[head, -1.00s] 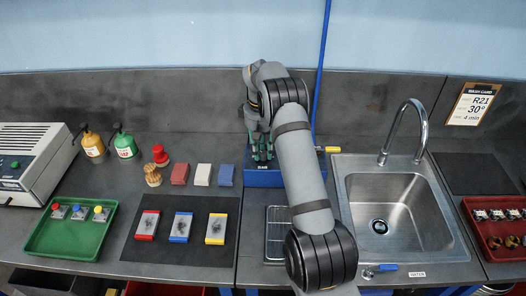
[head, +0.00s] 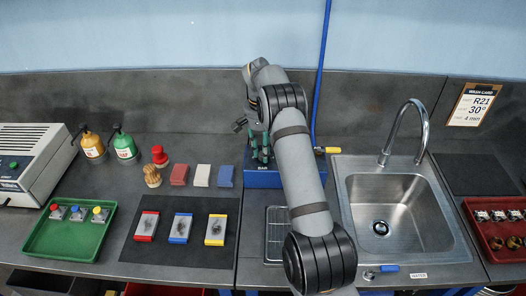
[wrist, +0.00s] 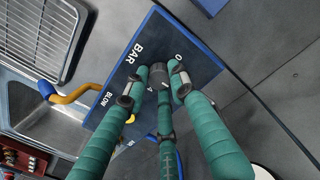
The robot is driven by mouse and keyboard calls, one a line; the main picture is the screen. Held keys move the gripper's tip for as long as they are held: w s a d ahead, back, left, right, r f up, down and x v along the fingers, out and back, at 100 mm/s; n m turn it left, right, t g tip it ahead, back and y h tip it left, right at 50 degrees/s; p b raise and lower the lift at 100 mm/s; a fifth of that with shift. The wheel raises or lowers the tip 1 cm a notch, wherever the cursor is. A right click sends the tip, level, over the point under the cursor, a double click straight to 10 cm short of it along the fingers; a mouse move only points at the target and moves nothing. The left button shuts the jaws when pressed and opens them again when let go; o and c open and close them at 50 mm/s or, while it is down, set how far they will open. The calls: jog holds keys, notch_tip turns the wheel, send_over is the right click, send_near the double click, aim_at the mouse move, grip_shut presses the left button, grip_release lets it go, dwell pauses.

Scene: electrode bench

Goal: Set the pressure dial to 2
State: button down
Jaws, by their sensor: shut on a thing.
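The pressure dial (wrist: 157,71) is a dark round knob on a blue panel (wrist: 207,66), seen in the wrist view. White lettering on the panel reads "BAR" and "BLOW", and a "0" shows near the dial. My gripper (wrist: 158,86) has green fingers that close around the dial from several sides. The fingers hide much of the dial and its scale, so I cannot tell which number it points to. In the head view my gripper (head: 261,152) reaches down onto the blue box (head: 262,180), and the dial is hidden there.
To the right is a sink (head: 392,205) with a tall tap. To the left are coloured blocks (head: 202,176), a dark mat (head: 180,254) and a green tray (head: 68,240).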

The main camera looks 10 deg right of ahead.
jog(key=shift+w+r+m, duration=0.25)
jog(key=shift+m, duration=0.15)
jog(key=c, duration=1.9)
grip_release()
jog(key=o, duration=0.4)
jog(key=shift+s+f, duration=0.1)
jog(key=shift+f, duration=0.05)
jog(key=shift+o, duration=0.2)
notch_tip(320, 180, up, 8)
jog(key=shift+f, duration=0.25)
jog(key=shift+a, duration=0.1)
